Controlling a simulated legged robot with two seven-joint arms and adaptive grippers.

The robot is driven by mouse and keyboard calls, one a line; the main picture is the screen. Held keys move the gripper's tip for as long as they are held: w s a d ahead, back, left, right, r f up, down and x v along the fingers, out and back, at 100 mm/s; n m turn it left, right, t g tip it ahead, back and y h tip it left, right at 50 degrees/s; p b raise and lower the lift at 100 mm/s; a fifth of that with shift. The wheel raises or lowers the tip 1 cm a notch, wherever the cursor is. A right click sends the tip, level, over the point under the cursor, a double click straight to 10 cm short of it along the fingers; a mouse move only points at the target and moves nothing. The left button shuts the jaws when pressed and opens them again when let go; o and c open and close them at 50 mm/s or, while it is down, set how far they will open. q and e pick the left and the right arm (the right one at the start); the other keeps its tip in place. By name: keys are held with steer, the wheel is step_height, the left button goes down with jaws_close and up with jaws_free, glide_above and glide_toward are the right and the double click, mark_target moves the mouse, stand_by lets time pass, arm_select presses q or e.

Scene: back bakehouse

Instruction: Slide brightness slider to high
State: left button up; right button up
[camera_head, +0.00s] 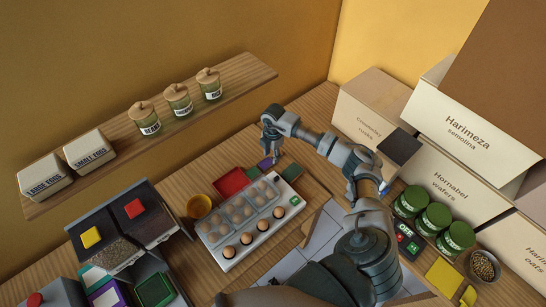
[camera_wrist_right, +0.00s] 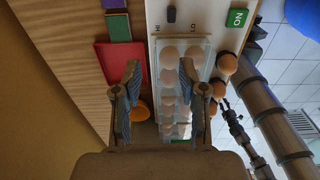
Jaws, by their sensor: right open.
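In the head view the white panel (camera_head: 228,252) carries rows of eggs, and the knob is too small to make out. My right gripper (camera_head: 270,152) is above the far end of the panel. In the wrist view its fingers (camera_wrist_right: 160,68) are open and empty, apart from the knob, with eggs showing between and beyond them.
A green button (camera_head: 295,201) is on the panel. A red tray (camera_head: 231,182) and a yellow bowl (camera_head: 199,206) lie left of it. Bins (camera_head: 105,250) stand at left, cartons (camera_head: 370,105) and green tins (camera_head: 437,216) at right. A shelf (camera_head: 110,150) hangs on the wall.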

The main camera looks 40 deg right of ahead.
steer(key=r, duration=0.3)
steer(key=shift+d+r, duration=0.3)
steer(key=shift+a, duration=0.15)
arm_select(q)
steer(key=shift+a, duration=0.2)
arm_select(e)
step_height(320, 180, up, 12)
steer(key=shift+d, duration=0.3)
stand_by(0.3)
